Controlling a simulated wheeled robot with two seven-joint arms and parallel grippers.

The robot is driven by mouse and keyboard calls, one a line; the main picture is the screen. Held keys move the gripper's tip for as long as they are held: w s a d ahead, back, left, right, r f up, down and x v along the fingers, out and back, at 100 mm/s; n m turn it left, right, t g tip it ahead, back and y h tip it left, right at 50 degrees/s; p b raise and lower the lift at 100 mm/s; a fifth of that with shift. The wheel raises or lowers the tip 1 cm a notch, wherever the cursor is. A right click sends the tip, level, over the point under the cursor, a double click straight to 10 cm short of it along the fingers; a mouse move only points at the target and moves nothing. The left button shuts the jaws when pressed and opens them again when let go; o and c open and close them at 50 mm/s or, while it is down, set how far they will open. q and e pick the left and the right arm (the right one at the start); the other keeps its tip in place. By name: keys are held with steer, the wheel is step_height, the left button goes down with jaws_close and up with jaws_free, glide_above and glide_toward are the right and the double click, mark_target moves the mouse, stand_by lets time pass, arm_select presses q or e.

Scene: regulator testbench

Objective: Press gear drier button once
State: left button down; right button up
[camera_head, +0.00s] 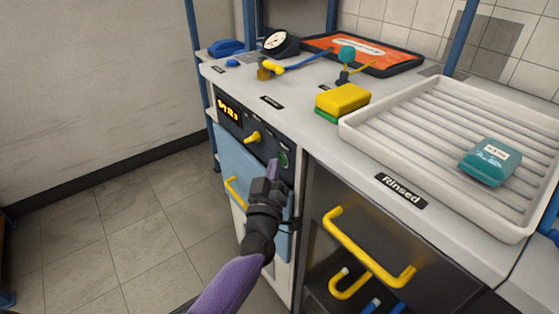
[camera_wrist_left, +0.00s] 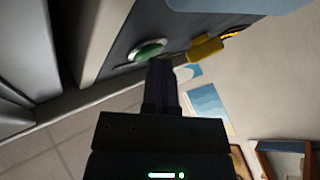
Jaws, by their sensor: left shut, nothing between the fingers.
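The gear drier's dark control panel (camera_head: 258,139) is on the front of the counter. It carries a lit display (camera_head: 229,110), a yellow knob (camera_head: 253,137) and a round green button (camera_head: 284,160). My left gripper (camera_head: 272,167) is shut and empty, its purple fingertips just left of the button. In the left wrist view, the green button (camera_wrist_left: 148,51) is just beyond and slightly left of my fingertips (camera_wrist_left: 160,63). I cannot tell whether they touch it. The yellow knob (camera_wrist_left: 205,48) is to the right there. My right gripper is not in view.
The drier's light blue door (camera_head: 240,170) has a yellow handle. A dark drawer with a yellow handle (camera_head: 368,250) stands to the right. A yellow-green sponge (camera_head: 342,101) and a white ribbed tray (camera_head: 400,130) lie on the counter. The floor at left is clear.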

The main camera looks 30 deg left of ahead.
arm_select(q)
steer(key=shift+s+a+p, duration=0.3)
steer(key=shift+s+p, duration=0.1)
steer(key=shift+s, duration=0.35)
steer(key=s, duration=0.1)
steer(key=s+a+p, duration=0.1)
steer(key=s, duration=0.1)
steer(key=s+a+p, duration=0.1)
steer(key=shift+s, duration=0.35)
stand_by(0.4)
